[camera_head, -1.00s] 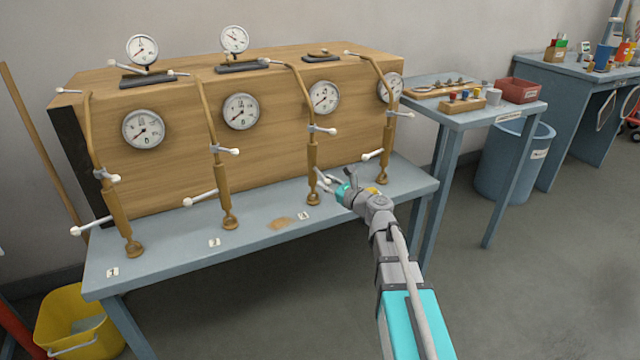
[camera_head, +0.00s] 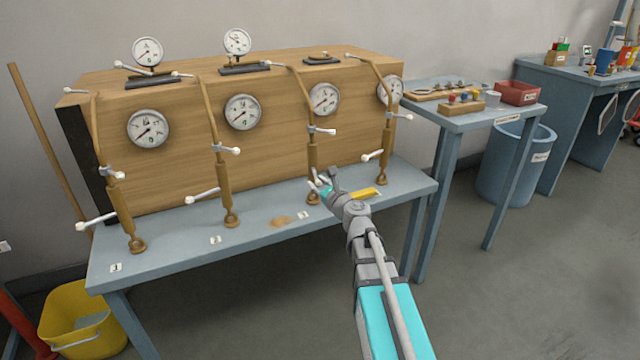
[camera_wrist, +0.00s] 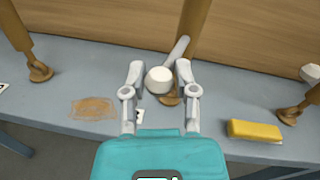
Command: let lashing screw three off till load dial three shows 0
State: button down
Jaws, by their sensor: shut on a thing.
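Lashing screw three (camera_head: 312,158) is the third brown screw from the left, standing against the wooden crate on the blue bench. Its lower white lever ends in a round knob (camera_wrist: 159,80). My gripper (camera_head: 325,182) is at this lever, low on the screw. My fingers partly cover the lever in the head view.
Neighbouring screws two (camera_head: 224,175) and four (camera_head: 387,140) stand on either side, with white levers sticking out. A yellow block (camera_wrist: 254,131) and a brown patch (camera_wrist: 92,108) lie on the bench (camera_head: 180,240). A side table (camera_head: 470,115) stands at right.

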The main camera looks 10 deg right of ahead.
jog(key=shift+w+d, duration=0.2)
jog(key=shift+w, duration=0.05)
jog(key=shift+c, duration=2.2)
grip_release()
jog(key=shift+s, duration=0.1)
jog(key=shift+s+d, duration=0.15)
jog(key=shift+s, duration=0.35)
jog(key=shift+v, duration=3.25)
